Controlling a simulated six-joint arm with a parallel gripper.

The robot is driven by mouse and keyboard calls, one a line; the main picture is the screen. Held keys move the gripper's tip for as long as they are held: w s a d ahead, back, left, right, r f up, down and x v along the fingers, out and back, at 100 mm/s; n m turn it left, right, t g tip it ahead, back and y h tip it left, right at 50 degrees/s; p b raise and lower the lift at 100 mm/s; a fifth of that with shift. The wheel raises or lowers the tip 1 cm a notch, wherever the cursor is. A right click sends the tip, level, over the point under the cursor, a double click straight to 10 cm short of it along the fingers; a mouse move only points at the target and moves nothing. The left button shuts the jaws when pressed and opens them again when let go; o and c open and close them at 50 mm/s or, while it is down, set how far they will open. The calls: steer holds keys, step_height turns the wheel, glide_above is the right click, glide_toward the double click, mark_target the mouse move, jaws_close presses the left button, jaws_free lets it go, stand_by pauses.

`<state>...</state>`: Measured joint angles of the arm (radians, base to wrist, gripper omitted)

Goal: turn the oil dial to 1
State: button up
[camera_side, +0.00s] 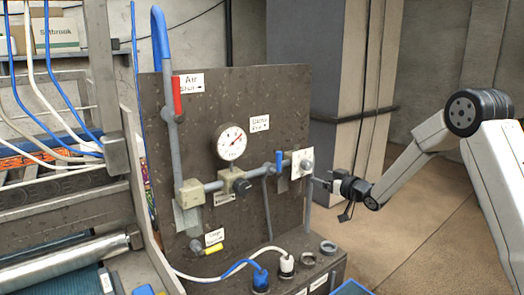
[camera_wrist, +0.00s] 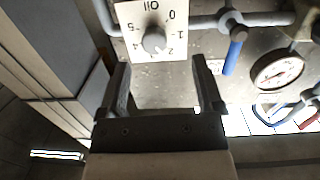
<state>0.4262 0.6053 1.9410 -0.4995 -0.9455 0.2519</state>
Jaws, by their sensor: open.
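The oil dial is a grey round knob (camera_wrist: 153,41) on a white plate (camera_wrist: 126,17) marked "Oil", with numbers around it, near the top of the wrist view. The plate appears rotated in that view. Where the knob points is too small to read surely. In the side view the dial (camera_side: 307,165) sits at the right end of the pipe run on the panel. My gripper (camera_wrist: 164,76) is open and empty, its two fingers apart below the dial plate. In the side view my gripper (camera_side: 322,183) is just right of and slightly below the dial, apart from it.
A blue-handled valve (camera_wrist: 234,52) is close beside the dial. The pressure gauge (camera_side: 231,142) and a red-handled valve (camera_side: 177,97) are farther left on the brown panel (camera_side: 270,90). Hoses and plugs (camera_side: 286,264) stand below. Open floor (camera_side: 430,225) lies to the right.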

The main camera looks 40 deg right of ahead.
mark_target(309, 167)
steer(key=shift+w+d+r+t, duration=0.3)
steer(key=shift+d+t, duration=0.2)
steer(key=shift+d, duration=0.1)
steer(key=shift+w, duration=3.85)
jaws_close()
